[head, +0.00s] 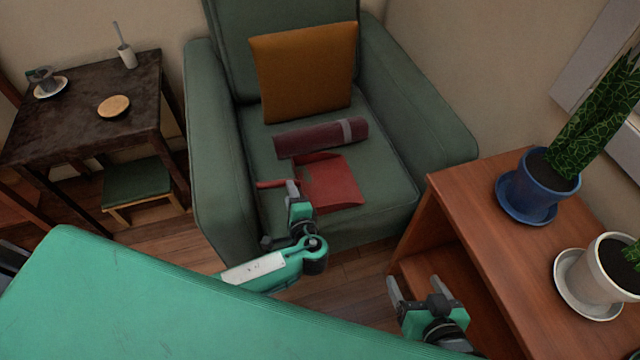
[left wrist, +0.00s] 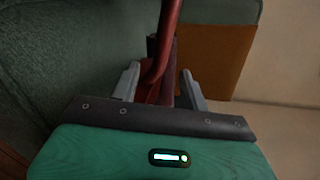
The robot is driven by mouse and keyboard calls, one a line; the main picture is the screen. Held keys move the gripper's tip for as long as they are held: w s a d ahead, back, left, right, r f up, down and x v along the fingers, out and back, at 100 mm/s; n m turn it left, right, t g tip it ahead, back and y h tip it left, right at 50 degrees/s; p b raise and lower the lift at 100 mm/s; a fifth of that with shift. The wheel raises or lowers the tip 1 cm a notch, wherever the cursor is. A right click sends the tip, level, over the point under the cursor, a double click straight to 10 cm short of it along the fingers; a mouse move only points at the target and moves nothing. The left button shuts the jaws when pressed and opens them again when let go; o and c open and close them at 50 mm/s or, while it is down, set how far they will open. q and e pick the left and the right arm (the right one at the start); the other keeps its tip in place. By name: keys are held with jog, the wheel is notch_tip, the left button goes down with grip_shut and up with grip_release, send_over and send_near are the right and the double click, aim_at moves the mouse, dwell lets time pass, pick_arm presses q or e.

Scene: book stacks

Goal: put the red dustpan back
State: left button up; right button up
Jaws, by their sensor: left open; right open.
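The red dustpan (head: 332,184) lies on the seat of the green armchair (head: 377,178), in front of a rolled maroon mat. Its handle (head: 271,184) points left in the head view. My left gripper (head: 293,190) is open at the handle. In the left wrist view the red handle (left wrist: 165,50) runs between the two spread fingers (left wrist: 158,88), with no clear grip on it. My right gripper (head: 418,288) is open and empty, low in front of the wooden shelf unit.
The rolled mat (head: 320,137) and an orange cushion (head: 305,70) are on the armchair. The wooden shelf unit (head: 480,200) at right carries a blue pot (head: 549,184) and a white pot (head: 607,270). A dark table (head: 75,125) with small items stands at left, a green-topped stool (head: 138,181) beneath it.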

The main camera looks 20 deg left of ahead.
pick_arm(q)
jog(key=x, duration=0.3)
jog(key=shift+w+a+f, duration=0.1)
jog(key=shift+w+a, duration=0.1)
jog(key=shift+w, duration=0.1)
grip_shut()
